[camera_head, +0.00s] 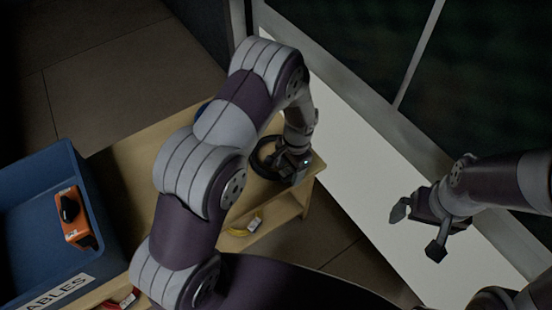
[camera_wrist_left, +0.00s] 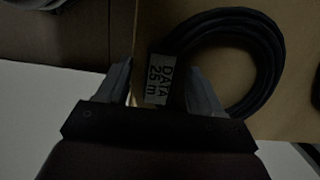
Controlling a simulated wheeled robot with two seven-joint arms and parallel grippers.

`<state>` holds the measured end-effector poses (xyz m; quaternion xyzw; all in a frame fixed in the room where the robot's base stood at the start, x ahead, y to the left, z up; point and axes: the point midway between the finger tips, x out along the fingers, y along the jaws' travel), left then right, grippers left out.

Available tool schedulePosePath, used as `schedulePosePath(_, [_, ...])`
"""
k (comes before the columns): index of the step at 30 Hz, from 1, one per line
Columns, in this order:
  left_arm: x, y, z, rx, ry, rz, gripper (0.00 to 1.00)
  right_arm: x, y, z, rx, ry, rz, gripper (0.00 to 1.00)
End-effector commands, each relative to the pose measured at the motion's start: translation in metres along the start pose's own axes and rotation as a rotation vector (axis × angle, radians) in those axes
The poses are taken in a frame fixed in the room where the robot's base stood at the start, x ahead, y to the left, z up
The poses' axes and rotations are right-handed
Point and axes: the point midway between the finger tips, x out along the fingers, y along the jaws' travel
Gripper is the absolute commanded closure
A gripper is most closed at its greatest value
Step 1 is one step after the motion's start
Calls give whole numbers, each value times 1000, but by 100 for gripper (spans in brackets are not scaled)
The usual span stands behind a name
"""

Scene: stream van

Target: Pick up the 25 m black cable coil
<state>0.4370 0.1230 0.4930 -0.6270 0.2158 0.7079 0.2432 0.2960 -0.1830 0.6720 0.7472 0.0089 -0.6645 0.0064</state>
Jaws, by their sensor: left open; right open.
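The black cable coil (camera_head: 266,151) lies on the wooden bench top near its right end, partly hidden behind my left gripper in the head view. In the left wrist view the coil (camera_wrist_left: 268,52) shows with a white label (camera_wrist_left: 158,79) reading "DATA 25 m". My left gripper (camera_head: 296,172) is open at the coil's edge, and in the left wrist view its fingers (camera_wrist_left: 160,85) are apart, with the label between them. I cannot tell whether they touch it. My right gripper (camera_head: 418,231) is open and empty, away to the right over the white surface.
A blue crate (camera_head: 92,200) marked "ABLES" stands at the left with an orange item (camera_head: 75,217) in it. A yellow item (camera_head: 246,226) lies on a lower shelf and a red item (camera_head: 125,300) lies near the crate. A white surface (camera_head: 370,185) runs along the right.

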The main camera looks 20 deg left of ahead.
Motion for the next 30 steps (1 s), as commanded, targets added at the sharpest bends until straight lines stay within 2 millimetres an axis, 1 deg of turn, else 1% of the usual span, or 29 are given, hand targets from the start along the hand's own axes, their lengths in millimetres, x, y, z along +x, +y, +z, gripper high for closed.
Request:
schedulePosePath(2, [-2, 0, 0, 0, 0, 0, 34, -1, 0, 0, 0, 0, 0, 0])
schedulePosePath(5, [-2, 0, 0, 0, 0, 0, 63, -1, 0, 0, 0, 1, 0, 0])
schedulePosePath(6, [-2, 0, 0, 0, 0, 0, 76, -1, 0, 0, 0, 1, 0, 0])
schedulePosePath(8, [-2, 0, 0, 0, 0, 0, 95, -1, 0, 0, 0, 1, 0, 0])
schedulePosePath(9, [-2, 0, 0, 0, 0, 0, 100, -1, 0, 0, 0, 1, 0, 0])
schedulePosePath(17, [-5, 0, 0, 0, 1, -1, 100, -3, 0, 0, 0, 0, 0, 0])
schedulePosePath(20, [-14, 0, 1, 0, 1, -1, 100, -8, 0, -1, 0, 0, 0, 0])
schedulePosePath(26, [-51, 0, 5, 1, 2, -2, 100, -25, 0, -3, 0, 0, 0, 0])
schedulePosePath(28, [-57, 17, 6, 6, 0, -1, 100, -29, 0, -4, 0, 1, 0, 0])
schedulePosePath(30, [-68, 34, 8, 7, 1, -1, 100, -35, 0, -4, 0, 0, 0, 0])
